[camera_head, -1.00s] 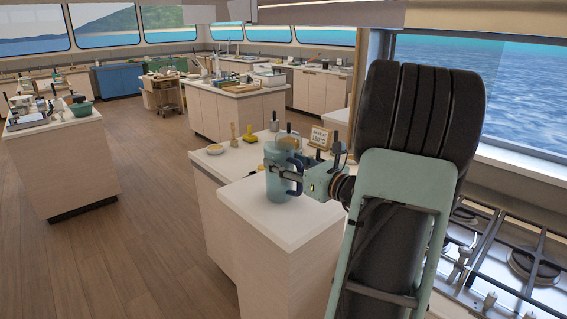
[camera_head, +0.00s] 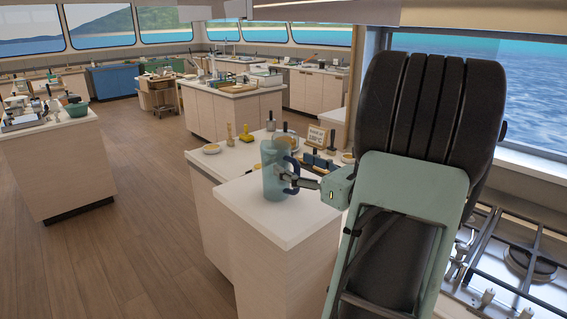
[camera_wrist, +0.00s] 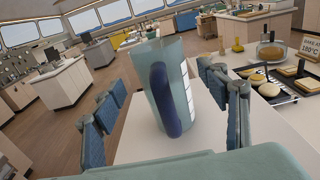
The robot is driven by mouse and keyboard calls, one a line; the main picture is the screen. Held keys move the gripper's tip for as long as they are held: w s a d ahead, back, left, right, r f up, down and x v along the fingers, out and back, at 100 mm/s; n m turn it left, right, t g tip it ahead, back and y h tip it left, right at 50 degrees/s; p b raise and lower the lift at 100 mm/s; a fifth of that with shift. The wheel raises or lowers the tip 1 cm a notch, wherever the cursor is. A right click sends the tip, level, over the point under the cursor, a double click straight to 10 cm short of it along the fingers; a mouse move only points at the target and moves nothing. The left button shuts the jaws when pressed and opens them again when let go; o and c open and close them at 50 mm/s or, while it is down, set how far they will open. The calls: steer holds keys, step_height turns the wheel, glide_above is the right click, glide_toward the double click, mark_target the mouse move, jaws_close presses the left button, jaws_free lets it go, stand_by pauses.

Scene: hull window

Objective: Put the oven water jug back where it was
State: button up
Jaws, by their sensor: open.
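The oven water jug (camera_head: 273,169) is pale teal and see-through, with a dark blue handle. It stands upright on the near end of the white counter (camera_head: 290,225) in the head view. In the wrist view the jug (camera_wrist: 165,92) is straight ahead, its dark blue handle (camera_wrist: 170,98) facing me and white marks down its side. My gripper (camera_head: 300,183) is to the right of the jug, at its handle side. In the wrist view my blue-padded fingers (camera_wrist: 166,115) are spread, one on each side of the jug's handle.
A gas hob (camera_head: 525,262) lies at the lower right. Wooden floor is clear to the left.

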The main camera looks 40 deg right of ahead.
steer(key=s, duration=0.6)
steer(key=shift+d+b, duration=0.25)
steer(key=shift+b, duration=0.05)
